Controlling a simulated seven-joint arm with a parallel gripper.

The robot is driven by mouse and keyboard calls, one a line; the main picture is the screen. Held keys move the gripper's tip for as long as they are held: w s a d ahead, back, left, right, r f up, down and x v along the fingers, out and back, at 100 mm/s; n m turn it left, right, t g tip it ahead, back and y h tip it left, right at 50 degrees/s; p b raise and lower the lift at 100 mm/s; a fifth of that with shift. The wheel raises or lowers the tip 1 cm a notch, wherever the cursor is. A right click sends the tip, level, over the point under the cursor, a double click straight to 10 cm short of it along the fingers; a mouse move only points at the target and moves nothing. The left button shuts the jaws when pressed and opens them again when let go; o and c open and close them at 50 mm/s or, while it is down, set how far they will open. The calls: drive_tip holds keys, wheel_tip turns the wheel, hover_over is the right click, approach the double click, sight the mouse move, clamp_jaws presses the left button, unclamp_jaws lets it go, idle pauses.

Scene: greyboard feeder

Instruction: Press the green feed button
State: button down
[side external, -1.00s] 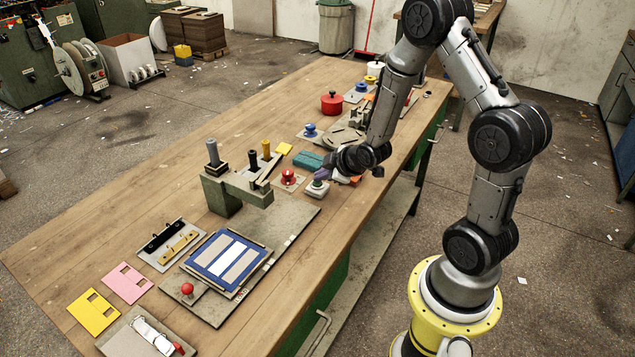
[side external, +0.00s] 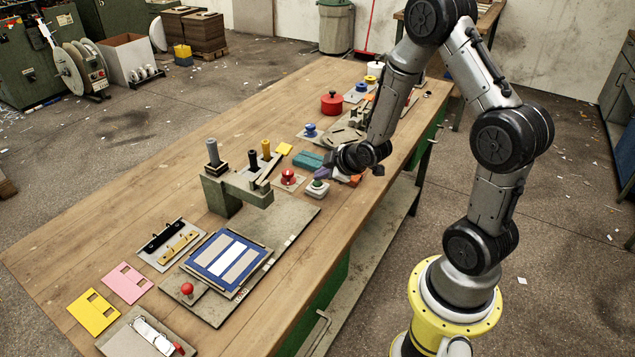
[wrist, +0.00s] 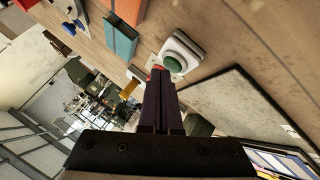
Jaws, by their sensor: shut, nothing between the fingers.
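The green feed button (side external: 317,183) is a round green cap on a small white box near the right edge of the bench. In the wrist view the fingers (wrist: 158,72) are shut together and empty. I cannot tell whether the tips touch the cap.
A red knob (side external: 288,176) stands left of the button on its own plate. A teal block (side external: 308,160) lies just behind, close to my gripper. The green press frame (side external: 222,195) stands farther left. The bench's left side (side external: 130,225) has bare wood.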

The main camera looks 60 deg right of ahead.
drive_tip(key=shift+r, duration=0.45)
drive_tip(key=shift+r, duration=0.1)
drive_tip(key=shift+r, duration=2.45)
wheel_tip(320, 180, up, 7)
drive_tip(key=n+t, duration=0.1)
drive_tip(key=t, duration=0.1)
hover_over(321, 184)
drive_tip(key=w+a, duration=0.2)
drive_tip(key=a, duration=0.2)
wheel_tip(321, 184, up, 5)
drive_tip(key=a, duration=0.2)
drive_tip(key=s+a+r+y, duration=0.1)
drive_tip(key=s+a+r, duration=0.4)
drive_tip(key=r, duration=0.1)
drive_tip(key=s+a+f+m+g+y, duration=0.1)
drive_tip(key=s+a+f+m+g, duration=0.1)
drive_tip(key=s, duration=0.7)
drive_tip(key=s+a+f+m+g, duration=0.1)
drive_tip(key=s+a+m+g, duration=0.2)
drive_tip(key=s, duration=0.7)
drive_tip(key=shift+s+a+f+m+y, duration=0.2)
drive_tip(key=shift+f+m+y, duration=0.2)
drive_tip(key=shift+m, duration=0.3)
